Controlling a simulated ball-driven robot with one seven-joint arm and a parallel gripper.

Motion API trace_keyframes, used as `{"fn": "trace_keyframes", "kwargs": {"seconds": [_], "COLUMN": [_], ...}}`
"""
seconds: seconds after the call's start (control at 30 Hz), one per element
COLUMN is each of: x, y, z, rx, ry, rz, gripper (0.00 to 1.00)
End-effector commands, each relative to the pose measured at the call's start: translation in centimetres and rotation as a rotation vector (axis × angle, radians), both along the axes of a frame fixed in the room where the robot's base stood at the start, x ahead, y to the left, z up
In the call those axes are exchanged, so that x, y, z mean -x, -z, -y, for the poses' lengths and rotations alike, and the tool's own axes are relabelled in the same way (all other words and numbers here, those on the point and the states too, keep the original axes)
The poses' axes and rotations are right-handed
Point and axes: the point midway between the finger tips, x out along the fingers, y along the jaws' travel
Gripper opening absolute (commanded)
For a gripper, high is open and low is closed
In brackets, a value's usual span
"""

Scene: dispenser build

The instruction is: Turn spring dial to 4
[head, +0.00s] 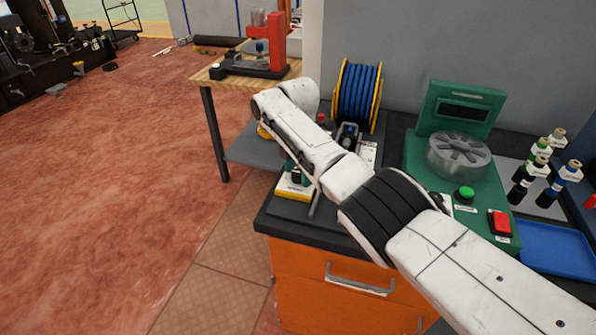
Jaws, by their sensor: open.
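A green machine (416,150) stands on the right of the dark worktop, with a dark display (465,114) and a round grey slotted part (459,156). A small dark knob-like part (438,201) on its front is partly covered by my arm. I cannot tell whether this is the spring dial, and no number setting is readable. My white arm crosses from the lower right to the upper left, over the worktop. My gripper's fingers do not show; the end of the arm bends away near the left edge of the worktop.
The machine also has a green button (465,192) and a red switch (501,223). Small labelled bottles (551,195) and a blue tray (556,250) are at the right. A blue spool (358,92) and a green-and-yellow device (293,188) are near my arm. Orange drawers (300,275) stand below.

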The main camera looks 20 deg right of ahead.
Motion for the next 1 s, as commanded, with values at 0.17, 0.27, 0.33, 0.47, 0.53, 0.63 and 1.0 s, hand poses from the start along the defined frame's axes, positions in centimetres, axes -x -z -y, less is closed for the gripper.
{"fn": "trace_keyframes", "kwargs": {"seconds": [0.17,0.27,0.33,0.47,0.53,0.63,1.0], "x": [0.02,0.02,0.02,0.01,0.02,0.01,0.01], "y": [0.40,0.39,0.38,0.37,0.37,0.37,0.36], "z": [0.01,0.02,0.02,0.03,0.02,0.03,0.03], "rx": [0.000,0.000,0.000,0.000,0.000,0.000,0.000], "ry": [0.000,0.000,0.000,0.000,0.000,0.000,0.001], "rz": [0.000,0.000,0.000,0.000,0.000,0.000,0.000], "gripper": [0.65,0.65,0.65,0.53,0.46,0.36,0.09]}}
